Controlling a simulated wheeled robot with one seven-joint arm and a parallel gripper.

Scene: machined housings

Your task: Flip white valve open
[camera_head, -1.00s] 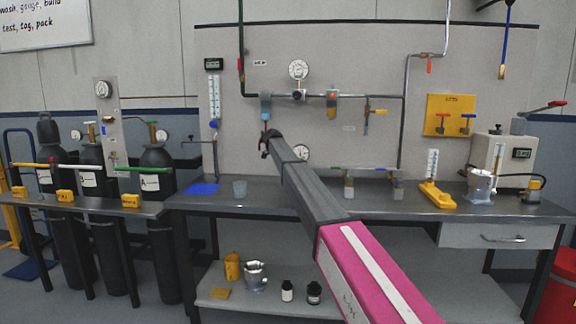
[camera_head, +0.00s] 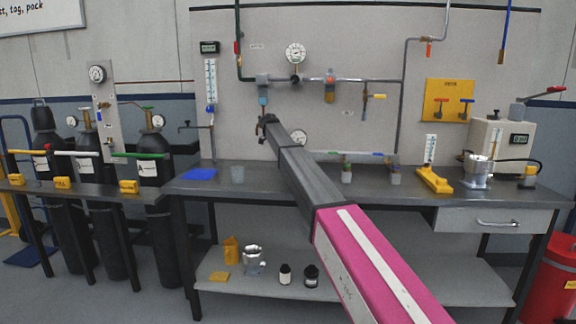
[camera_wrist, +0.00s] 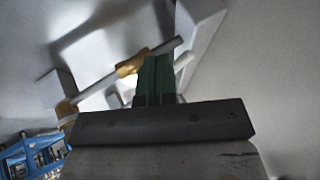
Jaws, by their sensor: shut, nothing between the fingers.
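A white lever (camera_head: 75,153) lies roughly level between a yellow and a green one, in front of the dark gas cylinders at the left. My gripper (camera_head: 266,120) is at the far end of my arm, against the backdrop of the grey wall panel, right of that lever in the head view. The wrist view shows my green fingertips (camera_wrist: 153,60) shut and empty. A pale rod with brass-coloured fittings (camera_wrist: 130,66) is close by them against a white surface. I cannot tell whether they touch, or which valve this is.
Pipes and a gauge (camera_head: 295,53) are on the panel. A blue frame (camera_wrist: 32,155) shows at the lower left of the wrist view.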

